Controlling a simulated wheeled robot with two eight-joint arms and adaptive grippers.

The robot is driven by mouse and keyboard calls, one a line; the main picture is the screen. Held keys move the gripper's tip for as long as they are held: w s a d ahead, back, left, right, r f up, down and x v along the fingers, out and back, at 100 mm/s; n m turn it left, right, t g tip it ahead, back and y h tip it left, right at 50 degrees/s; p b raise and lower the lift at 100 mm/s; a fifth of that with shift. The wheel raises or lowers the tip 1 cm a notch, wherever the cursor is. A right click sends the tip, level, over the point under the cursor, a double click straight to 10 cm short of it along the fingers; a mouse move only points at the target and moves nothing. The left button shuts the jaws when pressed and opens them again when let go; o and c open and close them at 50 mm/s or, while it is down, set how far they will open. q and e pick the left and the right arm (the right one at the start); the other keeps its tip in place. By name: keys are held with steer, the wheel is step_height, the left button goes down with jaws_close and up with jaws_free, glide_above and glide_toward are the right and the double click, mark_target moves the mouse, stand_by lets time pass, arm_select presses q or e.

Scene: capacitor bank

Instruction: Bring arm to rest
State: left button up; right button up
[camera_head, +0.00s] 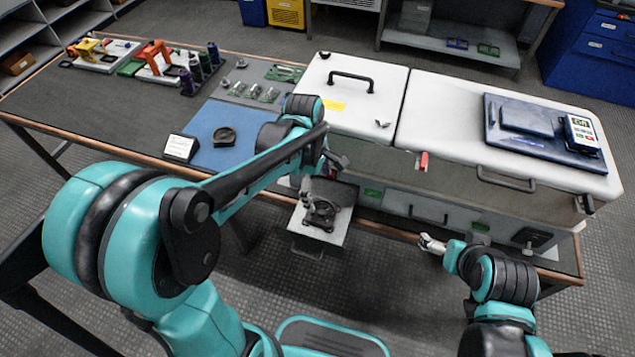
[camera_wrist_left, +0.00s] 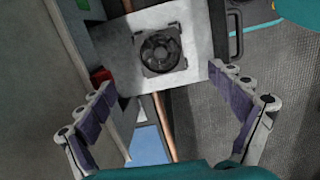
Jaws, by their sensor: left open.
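My left arm reaches in from the left over the table edge. My left gripper (camera_head: 322,175) is at the front of the white cabinet, above a pulled-out tray (camera_head: 326,235). In the left wrist view the gripper (camera_wrist_left: 160,82) is open, with nothing between its fingers. A dark fan-like part (camera_head: 322,212) sits on the tray, apart from the fingers; it also shows in the wrist view (camera_wrist_left: 160,52). My right gripper (camera_head: 432,243) is near the table's front edge at the right; its jaws are too small to read.
The white cabinet (camera_head: 455,110) fills the table's right side, with a blue panel and meter (camera_head: 582,133) on top. A blue mat (camera_head: 215,150) holds a dark round part (camera_head: 224,137). Clamps and bottles stand at the back left. The left tabletop (camera_head: 75,110) is mostly clear.

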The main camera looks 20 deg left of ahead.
arm_select(q)
steer(key=s+a+r+m+t, duration=0.1)
steer(key=s+r+m+t, duration=0.2)
steer(key=s+m, duration=0.2)
steer(key=s+a+r+m+t+y, duration=0.1)
steer(key=s+a+r+m+t, duration=0.1)
steer(key=m, duration=1)
steer(key=shift+s+a+r+t, duration=0.3)
steer(key=shift+s+r+t, duration=0.2)
steer(key=shift+s+t, duration=0.95)
steer(key=shift+s+g, duration=0.25)
